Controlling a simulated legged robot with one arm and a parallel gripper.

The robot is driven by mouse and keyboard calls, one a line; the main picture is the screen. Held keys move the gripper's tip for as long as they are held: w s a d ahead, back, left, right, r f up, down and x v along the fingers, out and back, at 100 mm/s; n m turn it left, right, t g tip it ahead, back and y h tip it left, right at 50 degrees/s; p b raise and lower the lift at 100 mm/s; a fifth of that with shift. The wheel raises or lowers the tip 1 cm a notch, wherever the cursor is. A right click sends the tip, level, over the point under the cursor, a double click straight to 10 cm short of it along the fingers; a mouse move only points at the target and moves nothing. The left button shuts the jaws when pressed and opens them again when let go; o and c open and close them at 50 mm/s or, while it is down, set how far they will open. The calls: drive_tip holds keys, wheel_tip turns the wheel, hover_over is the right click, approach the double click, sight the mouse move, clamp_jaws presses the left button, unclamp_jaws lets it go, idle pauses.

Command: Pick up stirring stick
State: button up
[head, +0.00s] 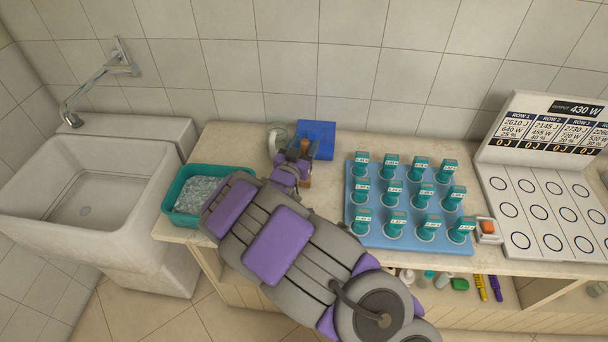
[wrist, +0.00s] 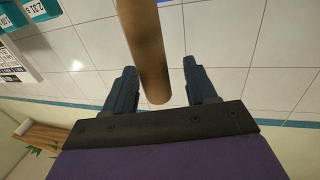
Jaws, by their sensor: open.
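The stirring stick shows in the wrist view as a brown, round-ended rod (wrist: 148,50). It runs down from the top edge and its near end lies between my two fingers. My gripper (wrist: 158,68) is open, with a visible gap on the right side of the rod and a narrower one on the left. In the head view my gripper (head: 296,151) is over the back of the counter, left of the blue rack. A small brown part (head: 305,146) shows between the fingers there; my arm hides most of it.
A blue block or tray (head: 317,130) and a clear cup-like vessel (head: 276,136) stand close behind my gripper. A blue rack (head: 408,238) with several teal-capped containers is to the right. A teal bin (head: 180,205) is left, beside the sink (head: 95,195). A white panel (head: 540,205) is far right.

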drive_tip(key=shift+a, duration=0.15)
drive_tip(key=shift+d, duration=0.5)
drive_tip(key=c, duration=0.6)
drive_tip(key=shift+a, duration=0.35)
clamp_jaws()
